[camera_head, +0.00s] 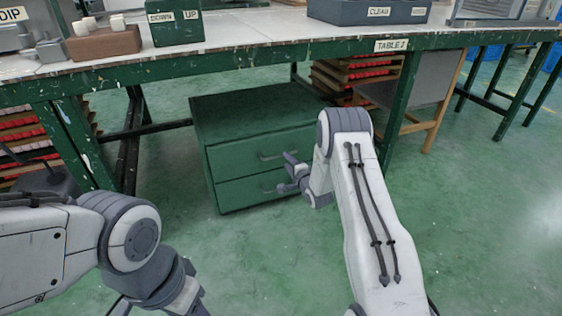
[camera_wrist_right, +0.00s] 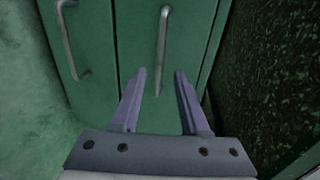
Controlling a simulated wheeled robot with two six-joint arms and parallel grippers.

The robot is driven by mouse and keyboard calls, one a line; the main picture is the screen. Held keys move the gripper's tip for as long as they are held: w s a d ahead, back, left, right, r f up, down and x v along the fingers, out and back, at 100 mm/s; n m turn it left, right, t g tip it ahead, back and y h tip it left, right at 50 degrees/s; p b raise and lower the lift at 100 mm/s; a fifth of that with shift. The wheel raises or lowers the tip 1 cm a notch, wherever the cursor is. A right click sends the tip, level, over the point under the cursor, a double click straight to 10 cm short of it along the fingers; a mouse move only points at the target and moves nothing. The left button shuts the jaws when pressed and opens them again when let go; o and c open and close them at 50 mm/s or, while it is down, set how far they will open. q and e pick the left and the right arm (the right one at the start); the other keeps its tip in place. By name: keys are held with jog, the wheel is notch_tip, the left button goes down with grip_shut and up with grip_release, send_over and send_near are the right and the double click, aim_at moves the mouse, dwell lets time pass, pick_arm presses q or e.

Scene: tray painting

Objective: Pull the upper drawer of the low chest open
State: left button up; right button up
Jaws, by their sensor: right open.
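The low green chest (camera_head: 255,104) stands on the floor under the table. Its upper drawer (camera_head: 225,158) and lower drawer (camera_head: 232,192) both look shut. The upper drawer has a grey bar handle (camera_head: 270,156). My right gripper (camera_head: 284,172) is open in front of the drawer fronts. In the right wrist view the upper handle (camera_wrist_right: 163,45) runs lengthwise, its near end between the open fingers (camera_wrist_right: 160,85). I cannot tell whether they touch it. The lower handle (camera_wrist_right: 67,45) is left of the fingers there. My left arm shows at lower left, its gripper out of frame.
A long green-framed table (camera_head: 230,57) spans above the chest, with a leg (camera_head: 400,105) to its right. Stacks of red-edged shelves (camera_head: 345,75) stand behind. The green floor (camera_head: 490,200) is clear at right and in front of the chest.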

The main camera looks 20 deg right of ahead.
aim_at(281, 155)
jog(key=b+x, duration=0.3)
jog(key=x, duration=0.4)
grip_shut()
dwell(1.3)
